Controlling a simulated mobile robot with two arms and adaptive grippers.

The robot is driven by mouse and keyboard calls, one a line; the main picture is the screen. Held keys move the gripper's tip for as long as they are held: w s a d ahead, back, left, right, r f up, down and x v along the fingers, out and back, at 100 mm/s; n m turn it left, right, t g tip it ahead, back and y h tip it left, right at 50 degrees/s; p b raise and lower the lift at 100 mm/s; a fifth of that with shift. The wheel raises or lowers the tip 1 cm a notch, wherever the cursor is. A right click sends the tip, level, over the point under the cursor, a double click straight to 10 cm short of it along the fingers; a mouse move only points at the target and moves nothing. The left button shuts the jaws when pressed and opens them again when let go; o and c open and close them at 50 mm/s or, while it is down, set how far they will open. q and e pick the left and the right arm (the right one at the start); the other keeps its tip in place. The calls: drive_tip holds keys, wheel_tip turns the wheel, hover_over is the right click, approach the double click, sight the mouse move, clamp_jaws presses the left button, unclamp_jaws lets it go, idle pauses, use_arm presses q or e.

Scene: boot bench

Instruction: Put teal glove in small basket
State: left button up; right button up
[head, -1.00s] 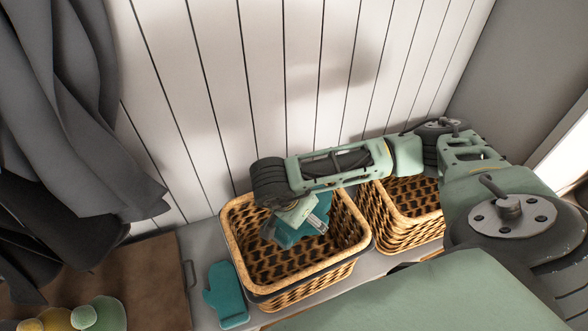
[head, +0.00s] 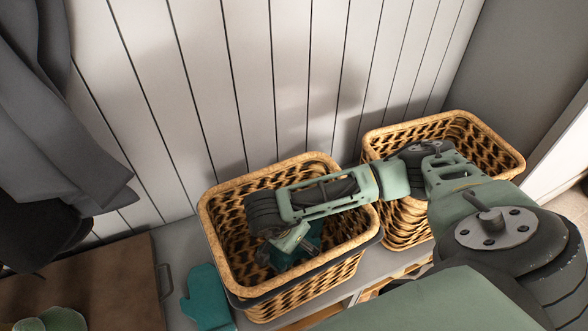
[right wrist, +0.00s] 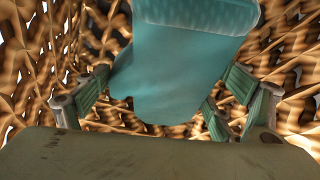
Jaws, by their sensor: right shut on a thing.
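A teal glove (head: 308,238) is inside the nearer wicker basket (head: 222,249), partly hidden by my right arm. My right gripper (head: 283,252) reaches down inside this basket, below its rim, and is shut on the glove. In the right wrist view the glove (right wrist: 185,62) hangs between the fingers (right wrist: 163,100), with woven wicker all around. Whether the glove touches the basket floor is unclear. Another teal glove (head: 206,298) lies on the bench just left of the basket.
A second wicker basket (head: 505,157) stands to the right, beneath part of my right arm. Dark coats (head: 50,130) hang at the left. A brown board (head: 110,285) and a green rounded thing (head: 55,320) are at lower left. White panelling stands behind.

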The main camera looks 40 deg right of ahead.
wheel_tip(320, 180, down, 5)
drive_tip(key=shift+r+b, duration=0.1)
drive_tip(key=shift+b, duration=0.3)
drive_tip(key=shift+f, duration=0.3)
use_arm(q)
drive_tip(key=shift+w+d+r, duration=0.1)
drive_tip(key=shift+w+r, duration=0.25)
drive_tip(key=shift+r, duration=0.3)
drive_tip(key=shift+w+r, duration=0.35)
drive_tip(key=shift+r, duration=0.25)
use_arm(e)
drive_tip(key=shift+r, duration=0.1)
drive_tip(key=o, duration=1)
use_arm(q)
drive_tip(key=shift+w+r, duration=0.2)
drive_tip(key=shift+r, duration=0.1)
